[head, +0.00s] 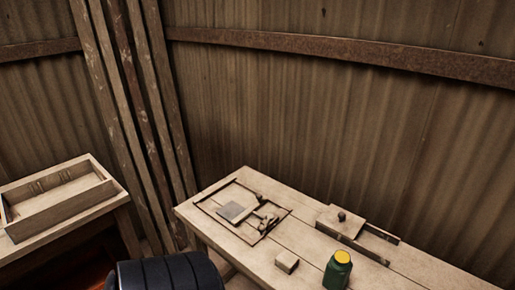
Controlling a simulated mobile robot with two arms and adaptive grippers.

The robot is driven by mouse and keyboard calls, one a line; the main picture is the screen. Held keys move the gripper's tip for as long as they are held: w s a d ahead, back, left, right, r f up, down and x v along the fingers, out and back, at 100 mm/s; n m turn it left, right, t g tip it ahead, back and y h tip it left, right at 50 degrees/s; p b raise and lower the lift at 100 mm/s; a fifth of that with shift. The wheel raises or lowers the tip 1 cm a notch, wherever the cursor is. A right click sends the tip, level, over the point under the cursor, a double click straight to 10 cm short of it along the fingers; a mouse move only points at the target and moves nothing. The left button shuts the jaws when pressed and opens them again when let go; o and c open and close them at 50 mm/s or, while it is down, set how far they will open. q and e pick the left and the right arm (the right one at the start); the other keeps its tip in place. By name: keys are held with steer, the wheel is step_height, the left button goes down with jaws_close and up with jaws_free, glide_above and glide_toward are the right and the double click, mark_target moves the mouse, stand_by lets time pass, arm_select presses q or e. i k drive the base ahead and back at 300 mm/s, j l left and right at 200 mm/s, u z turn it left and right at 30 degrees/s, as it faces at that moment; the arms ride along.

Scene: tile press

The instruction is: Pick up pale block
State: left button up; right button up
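The pale block (287,261) is a small light wooden block. It rests on the front part of the pale wooden table (330,258), left of a green jar. Nothing is touching it. Neither of my grippers shows clearly in the head view. A black ribbed rounded shape at the bottom left stands in front of the table's left end, and I cannot tell what it is.
Behind are a framed tile press (237,212) and a wooden box with a knobbed lid (341,222). A wooden tray (62,208) sits on another table at left. Corrugated walls stand behind.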

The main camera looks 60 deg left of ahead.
mark_target(285, 261)
steer(key=u, duration=1.7)
